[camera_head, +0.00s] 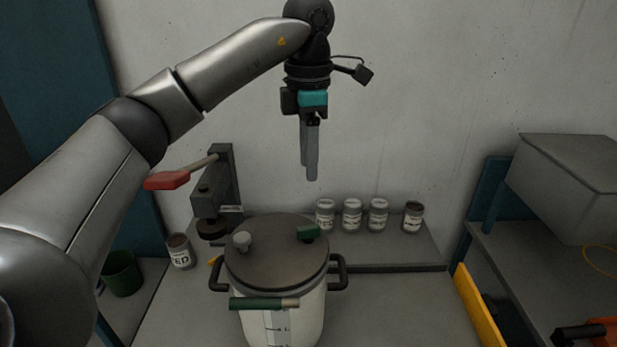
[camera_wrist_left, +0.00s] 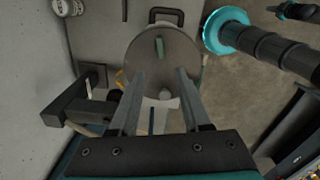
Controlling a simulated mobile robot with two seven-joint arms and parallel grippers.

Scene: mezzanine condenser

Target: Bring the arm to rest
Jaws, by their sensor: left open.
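My left arm comes in from the left in the head view, and its gripper (camera_head: 311,165) hangs pointing down above and behind the pot. The fingers also show in the left wrist view (camera_wrist_left: 160,80), spread apart with nothing between them. Beyond them in that view is the round dark lid (camera_wrist_left: 178,48) of the pot. In the head view the pot (camera_head: 290,325) stands on the bench with its lid (camera_head: 270,262) on. The gripper does not touch it. My right gripper does not show in the head view.
A press with a red-handled lever (camera_head: 168,180) stands left of the pot. Several jars (camera_head: 352,216) line the back ledge. A labelled jar (camera_head: 180,252) and a green cup (camera_head: 122,273) are at left. A grey box (camera_head: 570,185) is at right. The bench right of the pot is clear.

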